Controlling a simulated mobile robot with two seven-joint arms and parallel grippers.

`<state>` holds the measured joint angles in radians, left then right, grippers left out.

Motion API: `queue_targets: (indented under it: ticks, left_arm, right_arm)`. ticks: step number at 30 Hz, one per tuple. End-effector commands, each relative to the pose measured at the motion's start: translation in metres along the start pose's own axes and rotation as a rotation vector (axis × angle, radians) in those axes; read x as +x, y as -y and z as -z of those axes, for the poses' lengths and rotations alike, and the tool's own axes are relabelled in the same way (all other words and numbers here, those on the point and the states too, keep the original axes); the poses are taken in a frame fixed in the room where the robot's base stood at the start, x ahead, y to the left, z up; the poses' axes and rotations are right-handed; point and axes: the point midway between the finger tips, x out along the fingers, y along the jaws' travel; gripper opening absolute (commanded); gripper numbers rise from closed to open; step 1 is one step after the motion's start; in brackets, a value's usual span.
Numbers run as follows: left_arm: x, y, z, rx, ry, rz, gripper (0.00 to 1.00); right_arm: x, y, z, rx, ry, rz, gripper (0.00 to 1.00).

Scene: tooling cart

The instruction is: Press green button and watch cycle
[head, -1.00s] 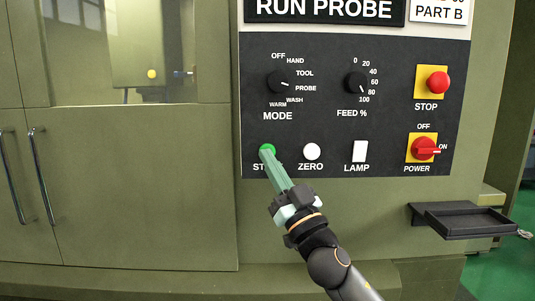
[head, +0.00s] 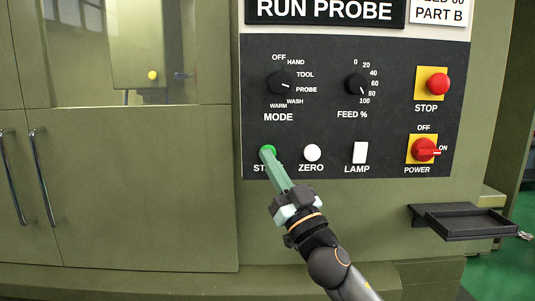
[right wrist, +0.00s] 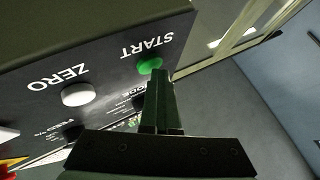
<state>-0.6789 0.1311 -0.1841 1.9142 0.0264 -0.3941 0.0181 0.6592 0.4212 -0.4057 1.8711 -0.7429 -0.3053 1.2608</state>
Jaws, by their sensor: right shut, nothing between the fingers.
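The green START button (head: 267,149) is at the lower left of the dark control panel (head: 400,50). My right gripper (head: 269,157) is shut and empty, its green fingertips right at the button and covering part of its label. In the right wrist view the green button (right wrist: 150,65) shows just beyond the fingertips (right wrist: 159,77); I cannot tell whether they touch it or whether it is pressed in. The display (head: 325,11) reads RUN PROBE. The machine window (head: 80,75) shows a cabinet-like part with a yellow dot inside. My left gripper is not in view.
A white ZERO button (head: 312,152) and LAMP switch (head: 360,152) sit right of the green button. The MODE knob (head: 279,83) is above. A red STOP button (head: 438,84) and red POWER switch (head: 424,149) are at the right. A black tray (head: 455,231) juts out below.

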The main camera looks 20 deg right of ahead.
Motion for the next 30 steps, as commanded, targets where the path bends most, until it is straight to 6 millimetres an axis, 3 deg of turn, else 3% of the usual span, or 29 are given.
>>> queue_targets:
  ticks: [9, 20, 30]
  left_arm:
    - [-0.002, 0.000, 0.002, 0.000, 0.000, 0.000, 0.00]
    - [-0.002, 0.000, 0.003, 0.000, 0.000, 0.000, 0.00]
    - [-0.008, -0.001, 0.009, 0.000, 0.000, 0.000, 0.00]
  right_arm:
    - [-0.013, 0.006, 0.004, -0.001, 0.006, -0.005, 0.00]
    - [-0.015, 0.008, 0.006, 0.001, 0.003, -0.002, 0.00]
    - [-0.037, 0.025, 0.023, 0.002, 0.003, -0.001, 0.00]
